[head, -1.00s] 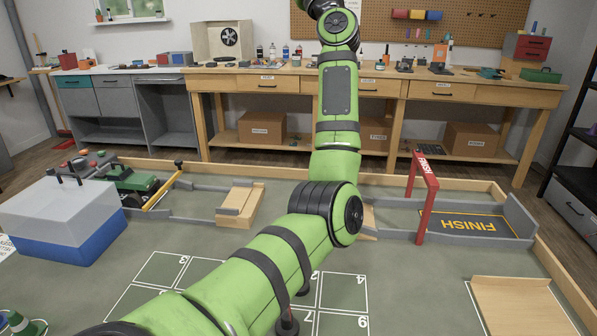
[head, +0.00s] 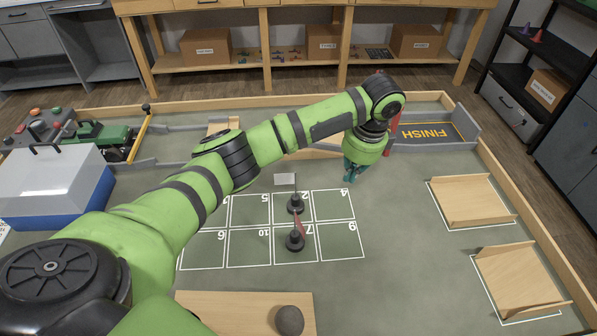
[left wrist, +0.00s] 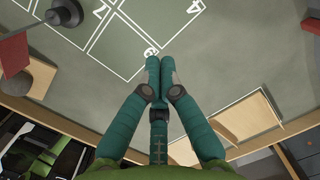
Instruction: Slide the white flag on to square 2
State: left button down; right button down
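The white flag (head: 284,180) stands upright on a round black base (head: 295,204) in the head view. Its base is inside square 2 (head: 283,217), partly covering it. A red flag (head: 300,225) stands on a similar base in square 7, just in front; it also shows in the left wrist view (left wrist: 14,53). My left gripper (head: 349,178) is behind and right of the white flag, beyond square 4, apart from both flags. In the left wrist view its teal fingers (left wrist: 160,68) are together with nothing between them. My right gripper is not in view.
Wooden ramps (head: 472,201) lie to the right. A red gate and FINISH pad (head: 427,132) are at the back right. A blue and white box (head: 50,190) and green crawler (head: 103,136) are at the left. A wooden board (head: 230,309) lies in front.

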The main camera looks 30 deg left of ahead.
aim_at(300, 200)
pick_arm(q)
jog(key=shift+m+g+y, duration=0.3)
jog(key=shift+g+y, duration=0.2)
jog(key=s+a+f, duration=0.1)
jog(key=f, duration=0.2)
jog(key=s+a+f, duration=0.1)
jog(key=f, duration=0.2)
jog(key=s+a+f, duration=0.1)
jog(key=a+f, duration=0.1)
jog(key=f, duration=0.2)
jog(key=shift+p, duration=0.4)
jog(key=a, duration=0.1)
jog(key=a+p, duration=0.1)
jog(key=a, duration=0.1)
jog(key=shift+s+f, duration=0.25)
jog(key=shift+s, duration=0.1)
jog(key=shift+s+a+f, duration=0.1)
jog(key=shift+s+a, duration=0.05)
jog(key=shift+a, duration=0.35)
jog(key=p, duration=0.1)
jog(key=a, duration=0.1)
jog(key=p, duration=0.1)
jog(key=shift+s+a+r+p, duration=0.25)
jog(key=shift+a+p, duration=0.05)
jog(key=shift+a, duration=0.1)
jog(key=shift+a+f, duration=0.2)
